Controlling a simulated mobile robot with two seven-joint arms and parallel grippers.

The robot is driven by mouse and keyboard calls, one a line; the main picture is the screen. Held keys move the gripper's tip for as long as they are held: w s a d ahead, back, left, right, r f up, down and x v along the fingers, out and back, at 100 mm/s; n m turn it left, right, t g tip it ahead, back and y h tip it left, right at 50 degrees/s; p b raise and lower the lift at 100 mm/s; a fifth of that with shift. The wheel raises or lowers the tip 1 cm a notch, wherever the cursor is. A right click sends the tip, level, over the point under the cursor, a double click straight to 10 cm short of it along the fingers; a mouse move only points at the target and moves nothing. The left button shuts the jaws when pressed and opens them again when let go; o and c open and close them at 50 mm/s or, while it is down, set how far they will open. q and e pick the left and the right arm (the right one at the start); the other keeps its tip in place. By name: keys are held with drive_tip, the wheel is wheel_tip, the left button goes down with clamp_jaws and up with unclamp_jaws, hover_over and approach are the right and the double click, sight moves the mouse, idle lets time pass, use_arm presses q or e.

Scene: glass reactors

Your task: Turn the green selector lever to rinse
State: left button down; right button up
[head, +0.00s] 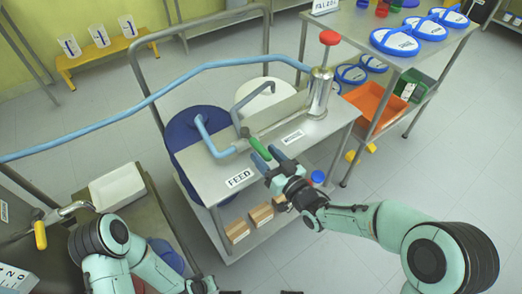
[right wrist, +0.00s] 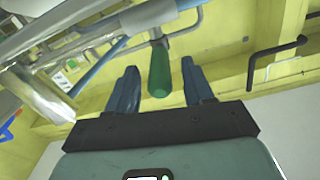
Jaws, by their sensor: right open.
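The green selector lever (head: 260,150) sits on a grey pipe fitting above the steel cart top, between the FEED label (head: 240,179) and a second label (head: 293,137) too small to read surely. My right gripper (head: 267,157) is open, its blue fingers close to the lever's near end. In the right wrist view, the green lever (right wrist: 159,72) shows between the two open fingers (right wrist: 160,75), with a gap on each side. My left arm is at the lower left; its fingers are not in view.
A steel cylinder with a red knob (head: 329,38) stands at the cart's far right corner. A blue hose (head: 150,98) crosses the left side. An orange bin (head: 375,105) is on the right-hand shelf. Boxes (head: 237,231) lie on the cart's lower shelf.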

sight(255, 144)
drive_tip(key=shift+x, duration=1.45)
clamp_jaws()
